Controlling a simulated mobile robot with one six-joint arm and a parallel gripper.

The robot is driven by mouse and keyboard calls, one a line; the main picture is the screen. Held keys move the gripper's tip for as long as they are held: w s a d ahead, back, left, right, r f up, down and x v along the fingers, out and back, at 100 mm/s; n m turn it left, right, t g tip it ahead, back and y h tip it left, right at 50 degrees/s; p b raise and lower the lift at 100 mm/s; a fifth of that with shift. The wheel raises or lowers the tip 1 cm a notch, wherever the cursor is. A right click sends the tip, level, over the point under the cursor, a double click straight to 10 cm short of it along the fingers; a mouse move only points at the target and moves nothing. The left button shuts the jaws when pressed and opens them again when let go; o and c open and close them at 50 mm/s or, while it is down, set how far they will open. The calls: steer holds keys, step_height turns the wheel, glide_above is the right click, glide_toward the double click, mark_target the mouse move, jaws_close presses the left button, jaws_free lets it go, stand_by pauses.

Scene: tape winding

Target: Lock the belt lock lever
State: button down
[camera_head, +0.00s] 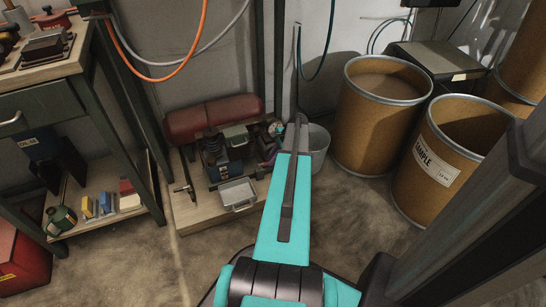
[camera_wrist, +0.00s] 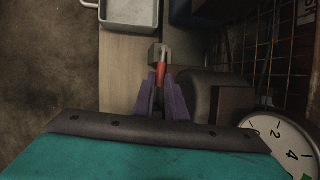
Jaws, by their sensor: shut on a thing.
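In the wrist view, a small red lever (camera_wrist: 161,73) stands out from a grey block (camera_wrist: 158,50) on a pale wooden board (camera_wrist: 125,75). The purple fingers of my gripper (camera_wrist: 160,88) are closed around the near end of the red lever. The finger ends hide part of the lever, so I cannot tell how far they overlap it. In the head view, my gripper (camera_head: 268,150) is mostly hidden behind my arm, at the right side of the machine (camera_head: 222,158) on a wooden base (camera_head: 200,213). The lever cannot be made out there.
A round white gauge (camera_wrist: 279,143) and a dark rounded housing (camera_wrist: 205,95) lie right of my gripper. A metal tray (camera_wrist: 129,14) is at the upper left. In the head view, a red tank (camera_head: 213,118) is behind the machine, and a grey bucket (camera_head: 318,145) and brown drums (camera_head: 378,115) stand right.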

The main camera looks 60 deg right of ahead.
steer(key=shift+w+d+r+n+p, duration=0.15)
steer(key=shift+n+p, duration=0.35)
steer(key=shift+p, duration=0.65)
steer(key=c, duration=1.8)
jaws_free()
steer(key=shift+w, duration=0.1)
steer(key=shift+d+p, duration=0.1)
steer(key=shift+p, duration=0.2)
